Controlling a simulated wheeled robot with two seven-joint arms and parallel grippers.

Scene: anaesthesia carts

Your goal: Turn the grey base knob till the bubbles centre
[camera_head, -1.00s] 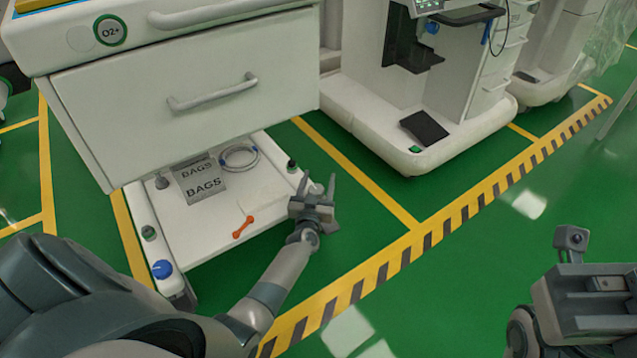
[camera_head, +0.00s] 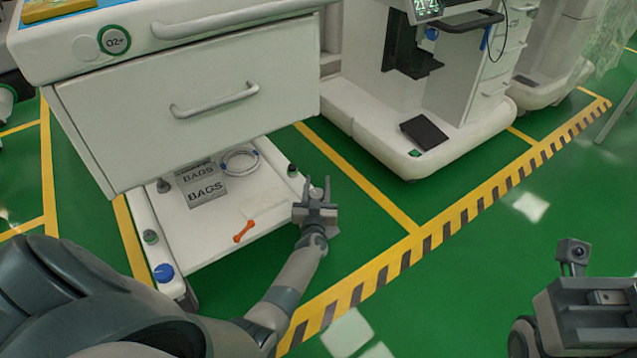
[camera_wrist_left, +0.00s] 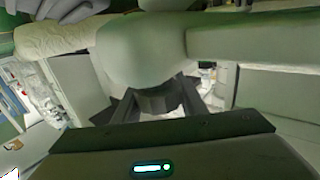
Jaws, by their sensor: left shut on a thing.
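My left gripper (camera_head: 317,189) is at the front right corner of the white cart's low base (camera_head: 215,228), with its fingers pointing away from me. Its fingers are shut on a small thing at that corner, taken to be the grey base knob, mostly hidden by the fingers. In the left wrist view a grey shape (camera_wrist_left: 158,101) shows between the dark fingers. No bubbles can be made out in either view. My right gripper (camera_head: 600,297) is partly in view at the lower right; its fingertips cannot be made out.
The base carries a BAGS box (camera_head: 202,185), a coiled tube (camera_head: 240,160), an orange tool (camera_head: 243,231), a blue knob (camera_head: 163,272) and a dark green-topped knob (camera_head: 292,170). The cart's drawer (camera_head: 190,120) overhangs it. Another cart (camera_head: 400,140) stands right; green floor between is clear.

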